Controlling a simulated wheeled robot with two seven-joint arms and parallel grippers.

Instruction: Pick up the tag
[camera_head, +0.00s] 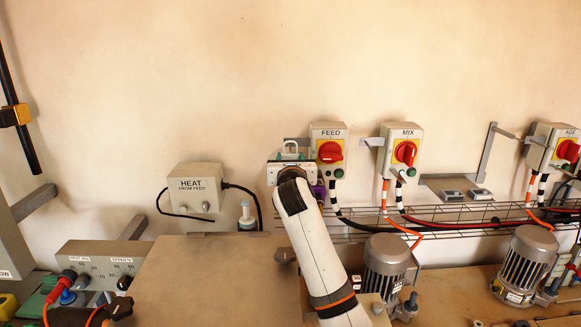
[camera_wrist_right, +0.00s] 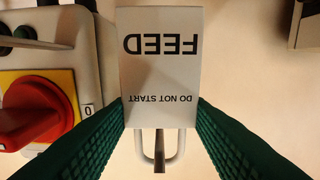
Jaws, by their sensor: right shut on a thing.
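The tag (camera_wrist_right: 160,60) is a white plate that reads FEED and DO NOT START, upside down in the right wrist view. My right gripper (camera_wrist_right: 161,112) is shut on it, with one green ribbed finger against each side edge. A pale metal shackle (camera_wrist_right: 141,150) shows below the tag between the fingers. In the head view my right gripper (camera_head: 290,170) is up by the wall, just left of the FEED switch box (camera_head: 328,131). The tag's lettering cannot be made out there. My left gripper does not show.
The FEED box's red knob (camera_wrist_right: 22,118) is close at the left in the wrist view. The MIX box (camera_head: 402,134) and HEAT box (camera_head: 195,188) are on either side. A wire cable tray (camera_head: 450,227) and motors (camera_head: 386,262) lie below on the right.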

